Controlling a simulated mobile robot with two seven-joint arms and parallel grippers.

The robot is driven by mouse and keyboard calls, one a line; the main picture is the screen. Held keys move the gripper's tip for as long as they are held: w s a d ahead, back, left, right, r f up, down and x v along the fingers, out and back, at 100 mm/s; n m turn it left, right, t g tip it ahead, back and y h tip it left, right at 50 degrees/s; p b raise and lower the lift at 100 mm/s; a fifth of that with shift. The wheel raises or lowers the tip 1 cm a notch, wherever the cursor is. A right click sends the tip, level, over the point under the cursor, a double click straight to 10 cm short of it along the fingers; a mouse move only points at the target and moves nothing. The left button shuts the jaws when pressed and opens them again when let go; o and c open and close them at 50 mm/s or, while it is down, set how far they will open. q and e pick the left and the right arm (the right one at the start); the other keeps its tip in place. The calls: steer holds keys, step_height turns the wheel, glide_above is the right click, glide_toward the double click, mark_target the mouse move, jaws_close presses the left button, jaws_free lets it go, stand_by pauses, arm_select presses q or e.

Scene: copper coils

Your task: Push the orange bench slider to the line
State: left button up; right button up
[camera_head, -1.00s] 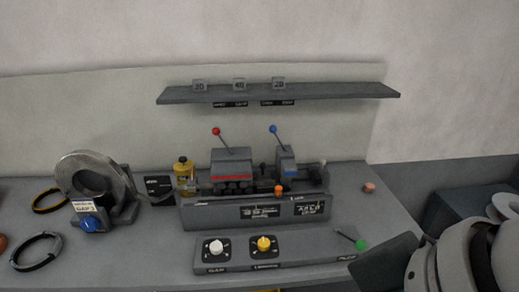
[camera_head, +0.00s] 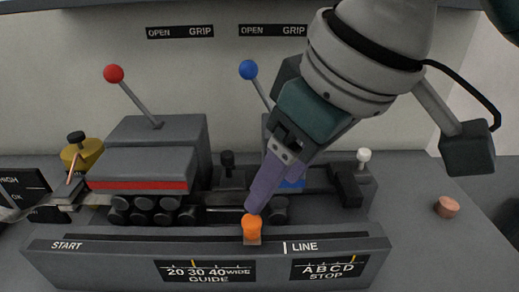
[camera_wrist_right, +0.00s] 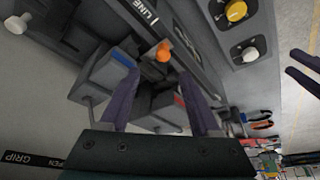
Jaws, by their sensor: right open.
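The orange slider knob (camera_head: 252,228) sits in the slot along the front of the grey bench machine (camera_head: 100,248). It stands a little left of the white LINE mark (camera_head: 285,248) and well right of the START label. My right gripper (camera_head: 254,208) reaches down from the upper right, with its purple finger at the knob's top; I cannot tell whether they touch. In the right wrist view the two purple fingers (camera_wrist_right: 159,75) are apart with nothing between them, and the orange knob (camera_wrist_right: 163,53) shows just beyond their tips. My left gripper is not in view.
A red-knobbed lever (camera_head: 114,74) and a blue-knobbed lever (camera_head: 248,70) rise behind the slot. A white-knobbed post (camera_head: 364,156) stands at the machine's right end. A copper piece (camera_head: 447,207) lies on the bench at the right, with clear surface around it.

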mark_target(254, 220)
steer(key=x, duration=0.4)
steer(key=b+x, duration=0.1)
steer(key=x, duration=0.4)
steer(key=shift+s+a+f, duration=0.1)
steer(key=shift+s+a, duration=0.1)
jaws_close()
stand_by(1.0)
